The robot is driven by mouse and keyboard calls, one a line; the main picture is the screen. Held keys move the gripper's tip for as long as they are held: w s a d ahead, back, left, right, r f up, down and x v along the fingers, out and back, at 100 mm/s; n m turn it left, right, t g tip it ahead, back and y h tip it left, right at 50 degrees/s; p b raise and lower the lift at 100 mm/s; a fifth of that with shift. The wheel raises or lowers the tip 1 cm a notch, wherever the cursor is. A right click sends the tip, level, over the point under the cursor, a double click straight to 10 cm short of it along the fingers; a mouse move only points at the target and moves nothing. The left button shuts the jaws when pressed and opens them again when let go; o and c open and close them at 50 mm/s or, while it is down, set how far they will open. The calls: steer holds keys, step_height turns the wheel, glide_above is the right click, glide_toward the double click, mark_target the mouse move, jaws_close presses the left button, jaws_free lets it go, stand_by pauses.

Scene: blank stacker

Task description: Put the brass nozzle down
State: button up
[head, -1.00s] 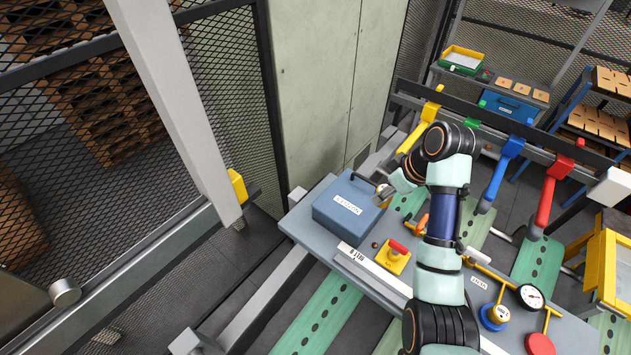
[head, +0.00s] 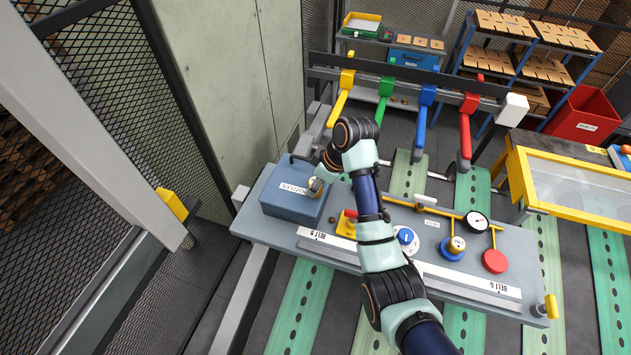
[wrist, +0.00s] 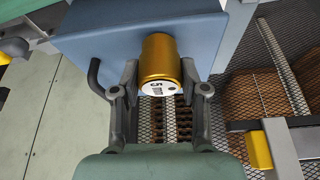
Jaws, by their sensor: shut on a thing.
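The brass nozzle (wrist: 160,62) is a short golden cylinder with a white end face that bears dark marks. My gripper (wrist: 160,82) is shut on it, one finger on each side, in the wrist view. In the head view my gripper (head: 318,186) and the nozzle show small in front of the blue box (head: 287,208), which is labelled for nozzles. The box stands on the left end of the grey table and has a dark handle. In the wrist view the box (wrist: 90,50) lies behind the nozzle. I cannot tell whether nozzle and box touch.
On the grey table (head: 345,262) are a red-and-yellow button (head: 346,226), a blue-and-white dial (head: 405,240), a gauge (head: 476,222) and a red disc (head: 495,261). Coloured arms, including a red one (head: 466,130), hang behind the table. Green belts run beneath it.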

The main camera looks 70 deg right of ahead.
steer(key=o, duration=1.3)
steer(key=shift+f, duration=0.1)
steer(key=p+v, duration=0.3)
steer(key=v, duration=0.4)
steer(key=shift+r, duration=0.4)
